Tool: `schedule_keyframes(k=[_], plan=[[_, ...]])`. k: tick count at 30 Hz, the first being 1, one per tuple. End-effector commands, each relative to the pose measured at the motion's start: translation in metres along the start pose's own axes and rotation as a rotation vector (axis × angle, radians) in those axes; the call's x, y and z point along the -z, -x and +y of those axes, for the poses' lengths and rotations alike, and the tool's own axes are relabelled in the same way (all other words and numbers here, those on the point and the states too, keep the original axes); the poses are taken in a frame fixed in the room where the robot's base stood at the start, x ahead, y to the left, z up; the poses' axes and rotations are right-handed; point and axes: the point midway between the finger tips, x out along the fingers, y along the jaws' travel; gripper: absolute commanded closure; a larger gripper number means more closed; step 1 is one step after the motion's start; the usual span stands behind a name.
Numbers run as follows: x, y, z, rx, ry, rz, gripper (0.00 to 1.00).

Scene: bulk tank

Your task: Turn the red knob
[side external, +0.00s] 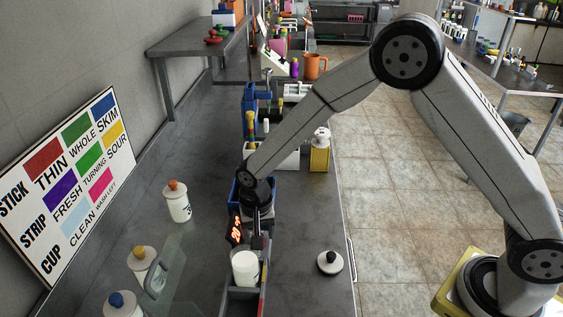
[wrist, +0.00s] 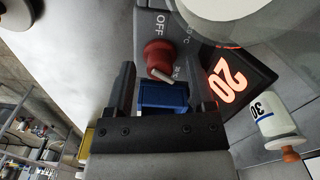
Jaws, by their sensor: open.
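The red knob (wrist: 158,56) shows in the wrist view on a grey panel, with a white pointer mark on it and the word OFF beside it. The pointer is turned away from OFF. My gripper (wrist: 162,72) is open, with one finger on each side of the knob in the picture and nothing held. The knob looks just beyond the fingertips; I cannot tell the exact gap. In the side view my gripper (side external: 258,240) points down over the panel area, and I cannot make out the knob there.
A glowing red display (wrist: 228,80) reading 20 lies beside the knob. A white container (side external: 245,267) stands close to my gripper. Lidded white jars (side external: 177,203) stand to the left, and a black-knobbed white lid (side external: 330,262) lies on the clear counter to the right.

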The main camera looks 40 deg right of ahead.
Motion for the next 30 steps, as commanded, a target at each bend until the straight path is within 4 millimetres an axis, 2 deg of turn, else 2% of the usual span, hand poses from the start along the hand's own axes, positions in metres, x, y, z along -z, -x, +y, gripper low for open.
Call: schedule_keyframes(k=[8,21,30], plan=[[0.000,0.018,-0.001,0.002,0.000,0.002,0.30],[0.000,0.070,-0.001,0.002,0.000,0.002,0.30],[0.000,0.078,0.000,0.001,0.000,0.000,0.30]])
